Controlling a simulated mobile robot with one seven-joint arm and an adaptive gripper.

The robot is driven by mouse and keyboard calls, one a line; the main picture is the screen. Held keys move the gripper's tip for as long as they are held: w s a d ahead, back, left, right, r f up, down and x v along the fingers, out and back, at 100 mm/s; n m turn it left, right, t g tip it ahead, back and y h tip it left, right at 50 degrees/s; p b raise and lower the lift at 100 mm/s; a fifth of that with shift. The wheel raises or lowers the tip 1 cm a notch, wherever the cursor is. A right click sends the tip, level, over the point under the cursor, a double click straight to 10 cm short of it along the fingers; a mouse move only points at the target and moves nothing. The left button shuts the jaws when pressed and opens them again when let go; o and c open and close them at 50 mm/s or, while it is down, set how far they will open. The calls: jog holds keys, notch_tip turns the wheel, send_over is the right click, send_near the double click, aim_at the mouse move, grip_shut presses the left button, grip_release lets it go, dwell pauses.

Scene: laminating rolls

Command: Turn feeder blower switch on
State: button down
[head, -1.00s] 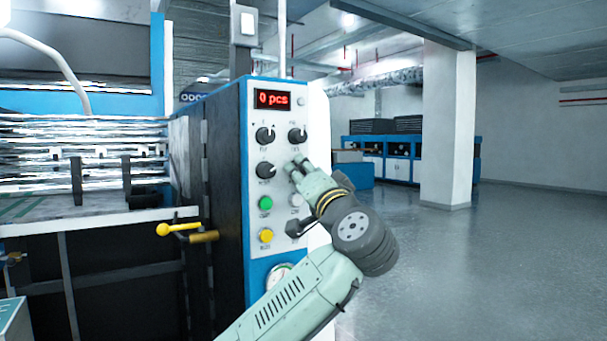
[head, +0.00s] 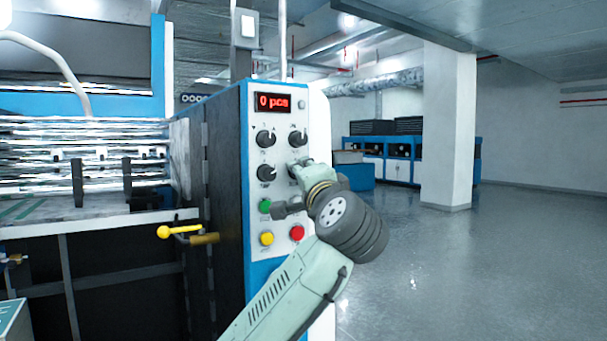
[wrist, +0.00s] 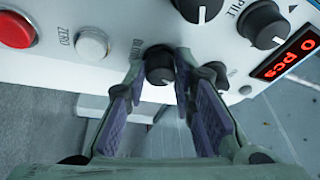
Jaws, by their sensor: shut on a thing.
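The feeder blower switch (wrist: 160,62) is a round black knob on the white control panel (head: 281,218). In the wrist view the partly hidden label beside it starts with "B". My gripper (head: 300,171) is at the panel's right column, below the upper right knob. In the wrist view my gripper (wrist: 159,74) has one finger on each side of the switch and is shut on it. In the head view the fingers mostly hide the switch. I cannot tell which way its pointer faces.
Other black knobs (head: 265,138) sit close above and to the left. A green button (head: 265,206), a yellow button (head: 266,239), a red button (head: 297,233) and a white button (wrist: 91,44) are near. A red display (head: 272,102) reads "0 pcs". Open floor lies right.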

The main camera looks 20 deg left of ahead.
jog(key=shift+r+m+g+h+p, duration=0.1)
jog(key=shift+m+g+h+p, duration=0.35)
jog(key=shift+m, duration=0.7)
jog(key=shift+r+m+h+p, duration=0.15)
jog(key=shift+m+p, duration=0.5)
jog(key=shift+m, duration=0.55)
jog(key=shift+m+g+h+p, duration=0.3)
jog(key=shift+m+p, duration=0.25)
jog(key=shift+m, duration=0.6)
jog(key=c, duration=1.3)
grip_release()
jog(key=shift+c, duration=0.2)
jog(key=v, duration=1.2)
